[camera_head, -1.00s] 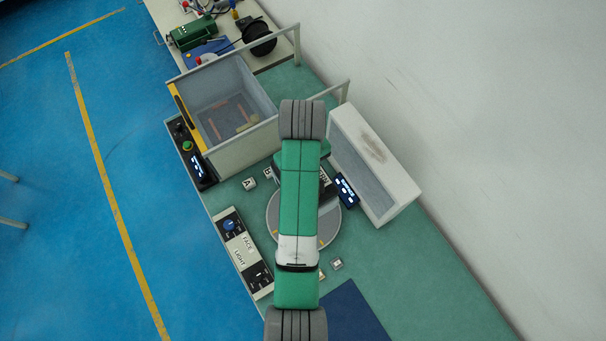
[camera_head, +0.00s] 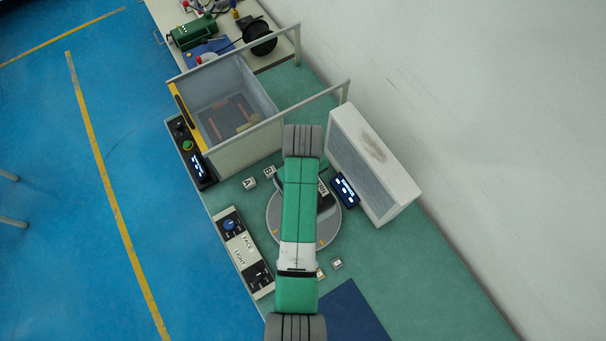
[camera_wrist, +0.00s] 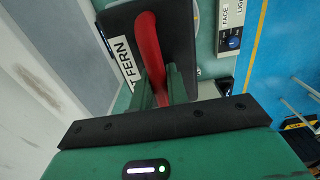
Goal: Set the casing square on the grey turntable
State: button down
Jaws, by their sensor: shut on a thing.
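The casing is a dark box with a red handle (camera_wrist: 150,48) and a white label reading FERN (camera_wrist: 124,62). My gripper (camera_wrist: 162,88) is shut on the red handle in the wrist view. In the head view my arm covers most of the casing (camera_head: 325,197); its dark right part and label show beside the arm, over the far right part of the turntable. The grey turntable (camera_head: 276,222) is a round disc on the green bench, partly hidden under my arm. I cannot tell whether the casing touches the disc or hangs above it.
A small dark display (camera_head: 345,190) and a white-grey box (camera_head: 378,165) stand close right of the turntable. An open grey bin (camera_head: 245,155) is behind it. A FACE/LIGHT control panel (camera_head: 243,252) lies left, with lettered blocks (camera_head: 250,183) nearby. A blue mat (camera_head: 352,312) lies in front.

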notch_tip(320, 180, down, 18)
jog(key=b, duration=1.1)
jog(key=shift+r, duration=0.25)
jog(key=shift+f, duration=0.15)
dwell(0.9)
jog(key=c, duration=1.3)
grip_release()
notch_tip(320, 180, up, 8)
jog(key=shift+f+p, duration=0.1)
jog(key=shift+p, duration=0.4)
